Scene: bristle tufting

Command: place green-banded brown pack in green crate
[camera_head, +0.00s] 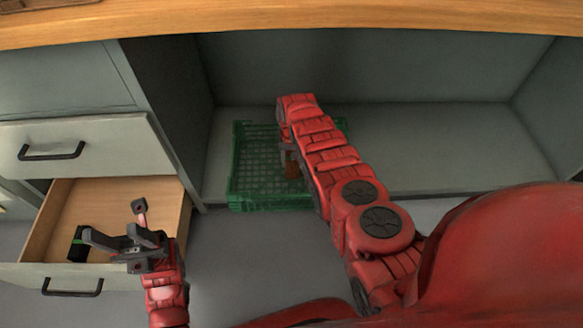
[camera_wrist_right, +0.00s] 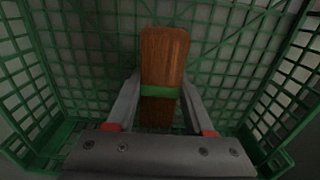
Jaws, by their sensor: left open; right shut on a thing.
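The green-banded brown pack (camera_wrist_right: 164,62) is between the fingers of my right gripper (camera_wrist_right: 158,108) in the right wrist view, with its green band across its lower part. The right gripper is shut on it. The green crate (camera_wrist_right: 68,38) surrounds it in that view, with its grid floor behind the pack. In the head view the crate (camera_head: 248,197) stands on the cabinet's bottom shelf, and the pack (camera_head: 292,170) shows partly beside my right arm, within the crate's outline. I cannot tell whether the pack touches the crate floor. My left gripper (camera_head: 112,238) is open above the drawer.
An open drawer (camera_head: 60,215) at the left holds a small black item with a green mark (camera_head: 77,245). The shelf (camera_head: 430,150) right of the crate is clear. A wooden worktop (camera_head: 300,22) overhangs the cabinet.

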